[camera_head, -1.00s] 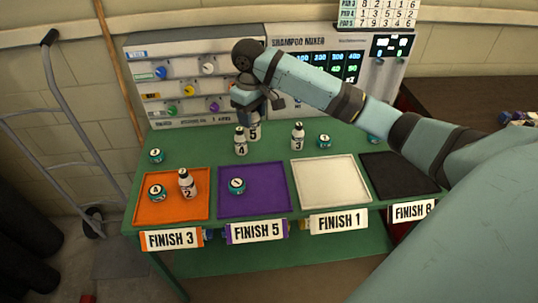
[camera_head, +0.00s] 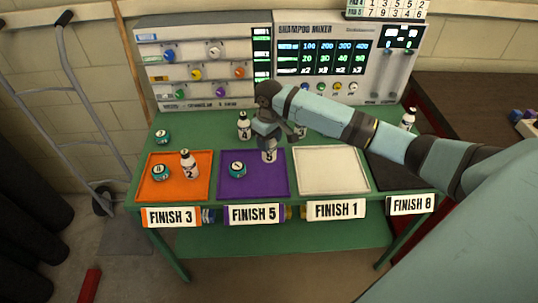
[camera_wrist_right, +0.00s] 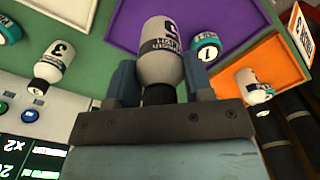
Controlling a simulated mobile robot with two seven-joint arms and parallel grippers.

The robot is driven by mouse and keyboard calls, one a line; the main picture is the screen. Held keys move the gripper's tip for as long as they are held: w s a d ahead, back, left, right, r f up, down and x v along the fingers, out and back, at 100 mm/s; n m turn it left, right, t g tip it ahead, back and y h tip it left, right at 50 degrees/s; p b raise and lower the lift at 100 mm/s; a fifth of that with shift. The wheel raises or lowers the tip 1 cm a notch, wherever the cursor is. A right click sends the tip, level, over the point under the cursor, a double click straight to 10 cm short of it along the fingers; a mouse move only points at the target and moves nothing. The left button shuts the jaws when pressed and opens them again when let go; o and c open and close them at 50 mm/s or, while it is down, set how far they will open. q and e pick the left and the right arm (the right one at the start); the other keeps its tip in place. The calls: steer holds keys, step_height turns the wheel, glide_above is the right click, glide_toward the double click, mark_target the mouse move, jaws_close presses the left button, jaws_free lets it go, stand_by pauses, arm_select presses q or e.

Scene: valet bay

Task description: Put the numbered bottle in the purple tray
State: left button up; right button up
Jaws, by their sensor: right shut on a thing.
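My right gripper (camera_head: 267,132) is shut on a white bottle marked 5 (camera_head: 269,154), held by its upper part with the dark cap toward the gripper. In the right wrist view the bottle (camera_wrist_right: 160,50) sits between the two fingers (camera_wrist_right: 160,85). It is upright at the back right part of the purple tray (camera_head: 258,189); I cannot tell whether its base touches the tray. A teal tin marked 1 (camera_head: 237,169) lies in the tray's left part, beside the bottle. The tray's front label reads FINISH 5 (camera_head: 254,215). My left gripper is not in view.
The orange tray (camera_head: 160,190) holds a bottle marked 2 (camera_head: 189,163) and a tin (camera_head: 161,172). The white tray (camera_head: 330,172) is empty. Another bottle (camera_head: 244,125) stands behind the purple tray. The mixer panel (camera_head: 205,65) backs the green table.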

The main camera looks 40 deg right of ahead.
mark_target(269, 155)
step_height(269, 155, down, 7)
steer(key=shift+r, duration=0.15)
stand_by(0.4)
steer(key=o, duration=1)
